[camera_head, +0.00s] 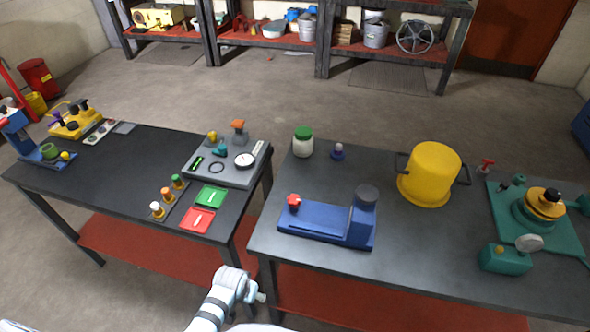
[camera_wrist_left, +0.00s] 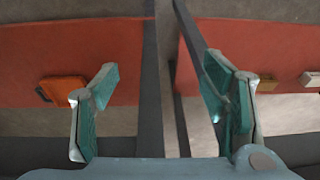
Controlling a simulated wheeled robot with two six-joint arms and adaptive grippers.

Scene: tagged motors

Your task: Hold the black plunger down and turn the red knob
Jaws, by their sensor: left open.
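A blue fixture (camera_head: 318,223) lies on the right-hand table. Its black plunger (camera_head: 367,194) is a wide dark cap on top of the raised block at its right end. Its red knob (camera_head: 293,201) is small and stands at its left end. My left gripper (camera_wrist_left: 160,78) shows in the left wrist view with its two teal-padded fingers wide apart and nothing between them. Neither the plunger nor the knob shows in that view. In the head view a white and grey arm part of mine is at the bottom, in front of the tables. My right gripper is not seen.
A yellow pot (camera_head: 430,172), a green-lidded jar (camera_head: 303,143) and a teal device (camera_head: 540,208) share the right table. The left table (camera_head: 95,165) carries a grey panel (camera_head: 228,165) and colored plates. A narrow gap separates the tables. Red lower shelves (camera_head: 365,306) run beneath.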

